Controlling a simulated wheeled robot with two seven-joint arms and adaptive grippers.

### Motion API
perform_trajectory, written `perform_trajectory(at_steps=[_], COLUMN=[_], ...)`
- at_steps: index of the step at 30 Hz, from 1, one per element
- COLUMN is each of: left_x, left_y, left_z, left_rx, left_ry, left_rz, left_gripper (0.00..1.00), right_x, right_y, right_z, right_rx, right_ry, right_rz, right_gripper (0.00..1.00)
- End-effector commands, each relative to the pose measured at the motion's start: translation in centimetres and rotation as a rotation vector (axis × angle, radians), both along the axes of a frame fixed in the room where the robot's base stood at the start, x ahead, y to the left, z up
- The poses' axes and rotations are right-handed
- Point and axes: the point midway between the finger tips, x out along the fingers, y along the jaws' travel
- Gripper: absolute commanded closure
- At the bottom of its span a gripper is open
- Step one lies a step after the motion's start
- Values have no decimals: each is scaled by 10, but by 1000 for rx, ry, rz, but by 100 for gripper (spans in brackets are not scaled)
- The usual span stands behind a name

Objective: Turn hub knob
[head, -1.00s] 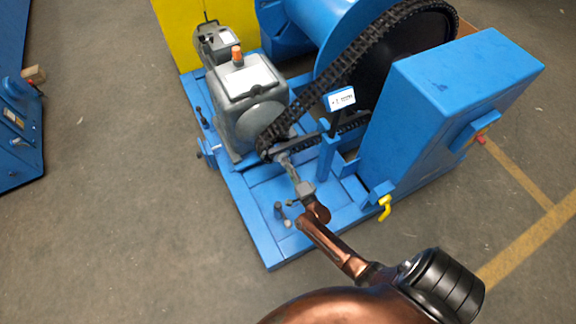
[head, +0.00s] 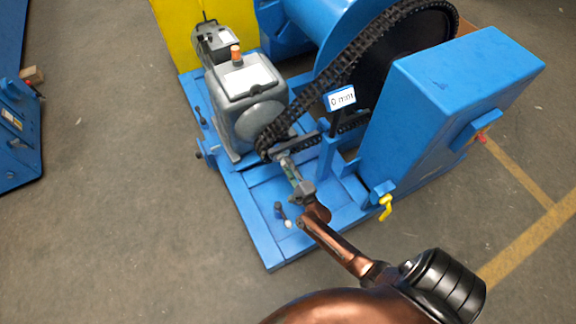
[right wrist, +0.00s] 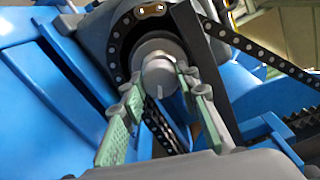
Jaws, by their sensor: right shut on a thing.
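The hub knob (right wrist: 158,76) is a grey round knob with a pale mark, at the centre of the small chain sprocket in the right wrist view. My right gripper (right wrist: 157,90) has its green-padded fingers on either side of the knob and is shut on it. In the head view the right gripper (head: 280,158) reaches in from the lower right to the small sprocket, and its fingers hide the knob there. The black chain (head: 345,72) runs from the small sprocket up around the large dark wheel. My left gripper is not in view.
A small display (head: 341,98) reading about "0 mm" stands beside the chain. The grey gearbox (head: 248,95) is left of the sprocket, and the blue housing (head: 440,100) is to the right. A small lever (head: 282,214) sits on the blue base left of my wrist.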

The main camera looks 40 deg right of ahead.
Motion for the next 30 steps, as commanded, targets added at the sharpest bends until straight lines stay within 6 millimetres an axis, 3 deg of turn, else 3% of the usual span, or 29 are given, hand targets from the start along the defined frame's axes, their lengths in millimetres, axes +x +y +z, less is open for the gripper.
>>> perform_trajectory(at_steps=[3, 4, 11, 22, 30], left_x=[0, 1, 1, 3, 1], left_y=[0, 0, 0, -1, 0], left_z=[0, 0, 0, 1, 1], left_rx=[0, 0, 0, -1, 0], left_ry=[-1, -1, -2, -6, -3], left_rz=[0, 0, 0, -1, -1], left_gripper=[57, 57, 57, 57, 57], right_x=[-3, -3, -2, -6, -51], right_y=[2, 2, 1, 1, 12], right_z=[-5, -5, -3, -2, -2], right_rx=[2, 2, 0, 0, -1], right_ry=[10, 10, 6, 2, 5], right_rz=[2, 2, 2, 0, -1], right_gripper=[95, 70, 54, 53, 53])
